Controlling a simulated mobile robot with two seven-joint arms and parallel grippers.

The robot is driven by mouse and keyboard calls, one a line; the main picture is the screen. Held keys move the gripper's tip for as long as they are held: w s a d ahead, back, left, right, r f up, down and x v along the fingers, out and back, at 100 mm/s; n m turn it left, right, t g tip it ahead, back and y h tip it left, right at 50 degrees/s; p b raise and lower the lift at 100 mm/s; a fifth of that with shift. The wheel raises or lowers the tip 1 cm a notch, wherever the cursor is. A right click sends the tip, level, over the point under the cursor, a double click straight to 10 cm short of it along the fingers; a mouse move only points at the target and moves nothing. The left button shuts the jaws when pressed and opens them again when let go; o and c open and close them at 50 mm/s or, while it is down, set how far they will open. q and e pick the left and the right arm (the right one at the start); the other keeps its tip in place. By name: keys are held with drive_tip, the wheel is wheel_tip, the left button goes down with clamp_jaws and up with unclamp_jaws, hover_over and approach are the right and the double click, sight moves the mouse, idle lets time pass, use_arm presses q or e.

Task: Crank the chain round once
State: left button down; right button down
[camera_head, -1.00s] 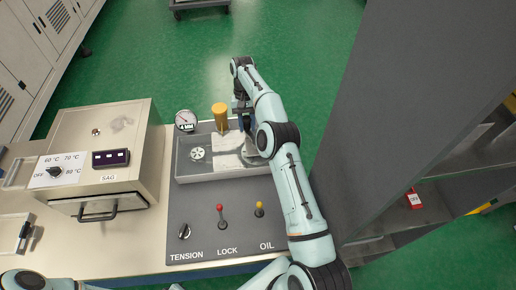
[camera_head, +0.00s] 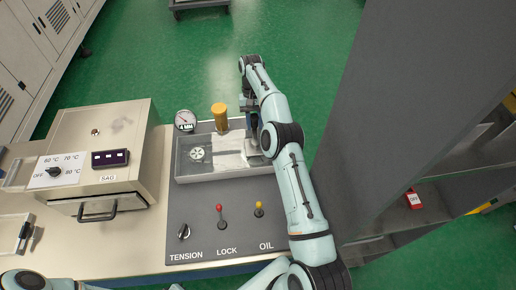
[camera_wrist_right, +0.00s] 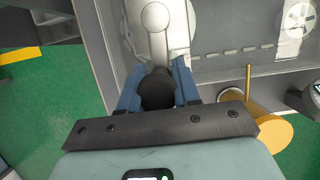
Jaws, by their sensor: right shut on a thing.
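The crank shows in the right wrist view as a pale grey arm (camera_wrist_right: 158,42) with a black knob (camera_wrist_right: 157,92) at its near end. My right gripper (camera_wrist_right: 158,85) has its blue fingers on both sides of this knob and is shut on it. In the head view my right gripper (camera_head: 252,118) is at the right end of the grey tray (camera_head: 228,178), and my arm hides most of the crank. A dashed line, perhaps the chain (camera_wrist_right: 225,54), runs along the tray in the wrist view. My left gripper is out of view.
A yellow cylinder (camera_head: 220,114) and a round gauge (camera_head: 185,119) stand behind the tray. The TENSION knob (camera_head: 184,231), red LOCK lever (camera_head: 220,215) and yellow OIL lever (camera_head: 259,209) are in front. A dark grey panel (camera_head: 415,90) rises right of my arm.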

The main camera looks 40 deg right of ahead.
drive_tip(key=shift+s+a+f, duration=0.1)
drive_tip(key=shift+s+f, duration=0.05)
drive_tip(key=shift+f, duration=0.05)
drive_tip(key=shift+s+d, duration=0.55)
drive_tip(key=shift+d, duration=0.05)
drive_tip(key=shift+s+d+b, duration=0.2)
drive_tip(key=shift+s+b, duration=0.05)
drive_tip(key=shift+b, duration=0.05)
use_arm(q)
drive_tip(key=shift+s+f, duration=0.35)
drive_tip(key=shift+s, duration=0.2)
use_arm(e)
drive_tip(key=shift+w+a, duration=0.1)
